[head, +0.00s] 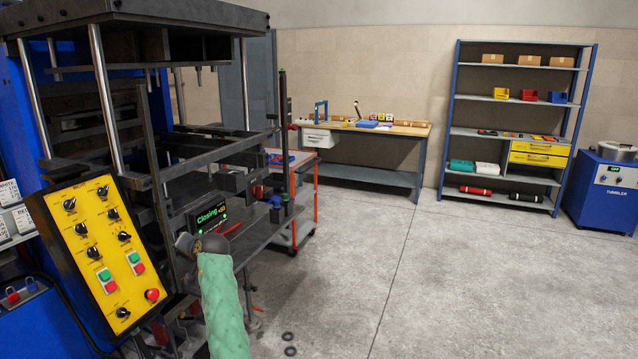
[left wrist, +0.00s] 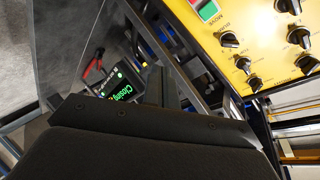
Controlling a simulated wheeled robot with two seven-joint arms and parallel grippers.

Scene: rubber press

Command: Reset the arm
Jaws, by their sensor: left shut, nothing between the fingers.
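My left arm, in a green sleeve, reaches up from the bottom of the head view to the front of the press (head: 125,22). Its grey wrist end is beside the yellow control panel (head: 100,245). My left gripper (left wrist: 150,128) is shut and empty; its dark body fills the bottom of the left wrist view, and the fingertips are not clear. A small display (head: 209,217) on the press reads "Closing" in green; it also shows in the left wrist view (left wrist: 118,90). My right gripper is in neither view.
A red trolley (head: 304,205) stands behind the press. A workbench (head: 395,129), a blue-framed shelf (head: 480,102) and a blue tumbler (head: 604,190) stand along the back. A red-handled tool (left wrist: 93,66) lies near the display. The concrete floor at right is clear.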

